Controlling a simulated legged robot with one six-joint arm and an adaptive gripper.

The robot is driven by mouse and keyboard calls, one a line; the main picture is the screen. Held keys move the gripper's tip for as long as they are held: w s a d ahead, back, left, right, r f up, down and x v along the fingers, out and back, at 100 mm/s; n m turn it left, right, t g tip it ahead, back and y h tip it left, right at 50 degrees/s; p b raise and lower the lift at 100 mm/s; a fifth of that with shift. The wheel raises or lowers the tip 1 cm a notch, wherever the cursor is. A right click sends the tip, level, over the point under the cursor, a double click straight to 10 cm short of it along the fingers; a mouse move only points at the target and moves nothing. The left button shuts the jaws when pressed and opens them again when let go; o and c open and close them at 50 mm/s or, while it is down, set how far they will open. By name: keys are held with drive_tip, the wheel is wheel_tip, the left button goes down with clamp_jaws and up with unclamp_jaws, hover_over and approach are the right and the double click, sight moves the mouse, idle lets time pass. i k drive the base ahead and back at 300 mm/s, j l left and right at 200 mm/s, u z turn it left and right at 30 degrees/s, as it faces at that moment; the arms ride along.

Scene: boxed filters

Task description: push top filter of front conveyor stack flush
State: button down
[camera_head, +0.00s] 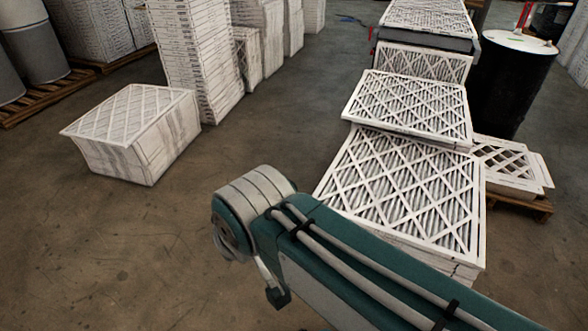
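Several pleated filters with white lattice faces stand in a row of stacks at right. The nearest stack has a large top filter (405,195) lying face up, with more filter edges (450,266) below its near right corner. Behind it, another face-up filter (410,103) lies higher, its left corner sticking out to the side. Further back, a filter (425,62) shows its face below the dark edge of what looks like a conveyor (424,39), with more filters (428,14) on top. I cannot tell which stack is the front conveyor stack. My teal arm crosses the lower right; my gripper is not visible.
A black drum (508,85) stands right of the row, and a lattice filter pile (505,163) lies on a pallet (530,204). A filter-topped box (135,130) sits on the floor at left. Tall stacks (195,55) stand behind. The floor (250,130) between is clear.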

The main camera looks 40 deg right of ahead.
sight(424, 196)
drive_tip(key=i+j+u, duration=0.1)
drive_tip(key=i+j, duration=0.65)
drive_tip(key=i, duration=0.25)
drive_tip(key=i+z, duration=0.6)
drive_tip(key=z, duration=0.15)
drive_tip(key=i+z, duration=0.55)
drive_tip(key=z, duration=0.2)
drive_tip(key=i+z, duration=0.25)
drive_tip(key=z, duration=0.15)
drive_tip(key=i+z, duration=0.25)
drive_tip(key=z, duration=0.15)
drive_tip(key=i+j+z, duration=0.1)
drive_tip(key=z, duration=0.35)
drive_tip(key=i+j+z, duration=0.2)
drive_tip(key=i+z, duration=0.2)
drive_tip(key=i+j+z, duration=0.35)
drive_tip(key=l, duration=0.1)
